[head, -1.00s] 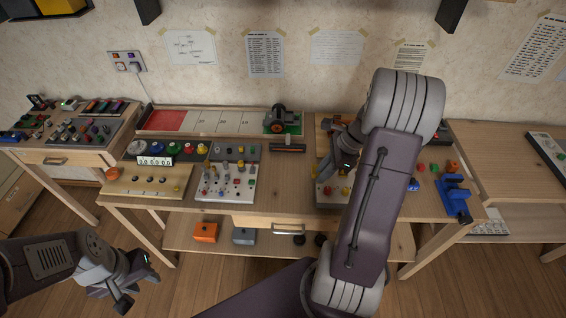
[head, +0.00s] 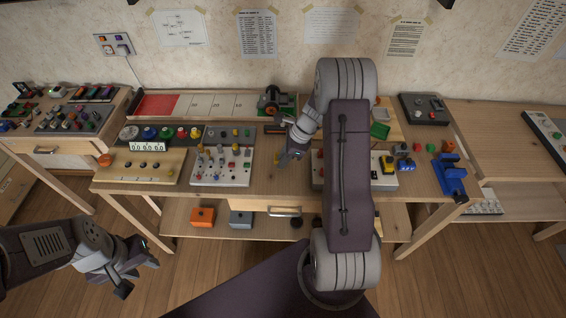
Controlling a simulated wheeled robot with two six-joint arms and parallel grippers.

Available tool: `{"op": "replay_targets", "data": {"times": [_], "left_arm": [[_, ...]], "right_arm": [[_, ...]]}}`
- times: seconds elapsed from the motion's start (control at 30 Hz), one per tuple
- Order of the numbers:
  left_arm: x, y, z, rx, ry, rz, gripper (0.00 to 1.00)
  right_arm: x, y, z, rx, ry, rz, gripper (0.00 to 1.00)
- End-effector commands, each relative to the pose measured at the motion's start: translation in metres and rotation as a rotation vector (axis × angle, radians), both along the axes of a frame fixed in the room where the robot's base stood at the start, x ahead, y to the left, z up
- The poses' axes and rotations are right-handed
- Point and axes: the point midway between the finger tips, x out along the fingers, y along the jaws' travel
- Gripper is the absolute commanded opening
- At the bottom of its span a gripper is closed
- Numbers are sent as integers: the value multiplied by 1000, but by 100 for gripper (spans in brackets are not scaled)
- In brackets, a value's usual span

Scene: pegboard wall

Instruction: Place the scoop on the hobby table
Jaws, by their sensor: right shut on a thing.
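The hobby table (head: 268,181) is the wooden table in the middle of the head view, crowded with panels and small parts. My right gripper (head: 284,163) is low over its middle, just right of the grey button panel. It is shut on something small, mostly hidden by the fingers. I cannot make out the scoop for certain, in the gripper or on the table. My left gripper (head: 140,272) is open and empty at the lower left, in front of the table and over the floor.
A grey panel with knobs (head: 222,174) stands left of my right gripper. A blue holder (head: 449,177) is near the table's right end. Bare wood shows along the front edge. My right arm hides part of the table.

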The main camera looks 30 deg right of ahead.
Motion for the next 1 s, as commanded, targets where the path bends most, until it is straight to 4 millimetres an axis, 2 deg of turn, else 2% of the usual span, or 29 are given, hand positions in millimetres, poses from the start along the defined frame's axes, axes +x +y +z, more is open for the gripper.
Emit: {"op": "replay_targets", "data": {"times": [0.03, 0.1, 0.43, 0.47, 0.5, 0.53, 0.83, 0.93, 1.0], "left_arm": [[0, 0, -5, 0, 0, 0, 36], [0, 0, -5, 0, 0, 0, 36], [0, 0, -7, 0, 0, 0, 36], [0, 0, -6, 0, 0, 0, 36], [0, 0, -6, 0, 0, 0, 36], [0, 0, -6, 0, 0, 0, 36], [0, 0, -4, 0, 0, 0, 36], [0, 0, 0, 0, 0, 0, 36], [0, 0, 4, 0, 0, 0, 36]], "right_arm": [[-1, 0, -13, 3, 4, -1, 0], [0, 0, -20, 1, 2, -1, 0], [0, 0, -23, 0, 0, 0, 0], [0, 0, -21, 0, 0, 0, 30], [0, 0, -21, 0, 0, 0, 41], [0, 0, -21, 0, 0, 0, 43], [0, 0, -18, 0, -1, 0, 43], [-1, -4, -6, -1, -4, -3, 43], [-5, -10, 10, -3, -5, -2, 43]]}}
